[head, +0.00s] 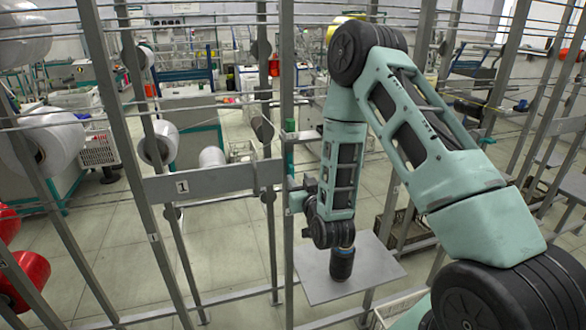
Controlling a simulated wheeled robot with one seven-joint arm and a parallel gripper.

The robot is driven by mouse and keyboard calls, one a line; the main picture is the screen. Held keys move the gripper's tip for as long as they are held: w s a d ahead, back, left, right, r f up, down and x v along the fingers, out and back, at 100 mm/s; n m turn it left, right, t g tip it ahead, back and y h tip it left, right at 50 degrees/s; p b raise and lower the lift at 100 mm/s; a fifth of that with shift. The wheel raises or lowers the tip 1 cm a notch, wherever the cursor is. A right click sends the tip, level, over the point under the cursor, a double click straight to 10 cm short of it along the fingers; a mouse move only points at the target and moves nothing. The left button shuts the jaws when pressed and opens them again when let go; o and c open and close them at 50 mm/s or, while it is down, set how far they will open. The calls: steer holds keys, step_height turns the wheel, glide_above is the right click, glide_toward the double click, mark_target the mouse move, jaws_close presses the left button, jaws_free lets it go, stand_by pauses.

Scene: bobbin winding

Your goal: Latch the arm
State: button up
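My arm reaches over from the right, and its wrist hangs beside a grey upright post in the middle of the head view. My gripper (342,266) is the dark end piece below the wrist, above or in front of a flat grey plate (375,262). Its fingers cannot be made out, nor whether it holds or touches anything. A grey crossbar (205,181) with a plate marked "1" spans the posts left of my wrist. A small green and dark fitting (297,200) sits on the post beside my wrist, partly hidden. Which part is the arm to latch, and its state, I cannot tell.
Upright grey posts and thin rails form a frame across the view. White rolls (45,141) and red rolls (24,279) hang at the left. A pale crate (398,308) stands low at the right, partly behind my arm. Open tiled floor (232,245) shows beyond the posts.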

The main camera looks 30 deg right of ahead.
mark_target(293, 169)
steer(key=p+x, duration=0.1)
steer(key=x, duration=0.5)
steer(key=shift+w+d+f, duration=0.1)
steer(key=shift+w, duration=0.2)
jaws_close()
